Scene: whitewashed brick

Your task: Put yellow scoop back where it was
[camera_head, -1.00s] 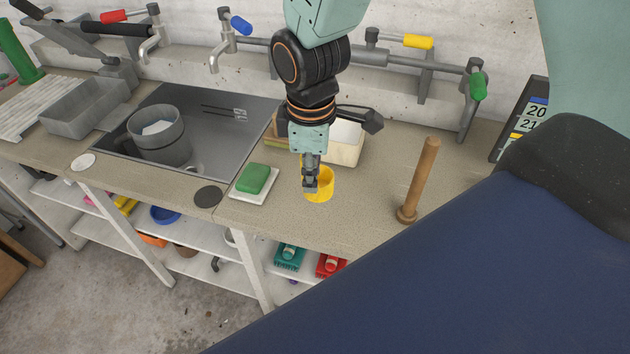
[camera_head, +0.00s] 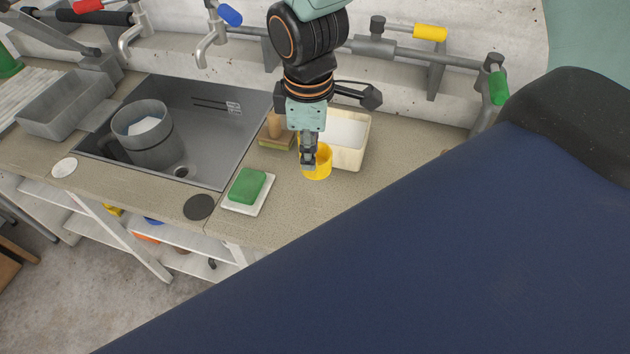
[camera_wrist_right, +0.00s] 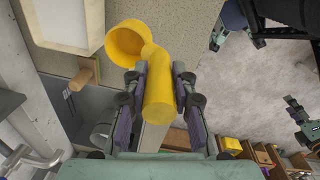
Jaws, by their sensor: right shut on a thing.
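The yellow scoop (camera_head: 319,163) is at my right gripper (camera_head: 309,165), over the counter in front of the cream bin in the head view. In the right wrist view the scoop's thick yellow handle (camera_wrist_right: 158,95) lies between the two fingers of the right gripper (camera_wrist_right: 158,92), which is shut on it. The scoop's round cup (camera_wrist_right: 126,42) points away from the gripper, over the counter. I cannot tell whether the cup touches the counter.
A cream bin (camera_head: 352,158) stands behind the scoop. A green sponge (camera_head: 247,186) lies on a white dish to the left. A sink (camera_head: 210,145) holds a grey jug (camera_head: 145,138). My dark blue body part hides the right of the counter.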

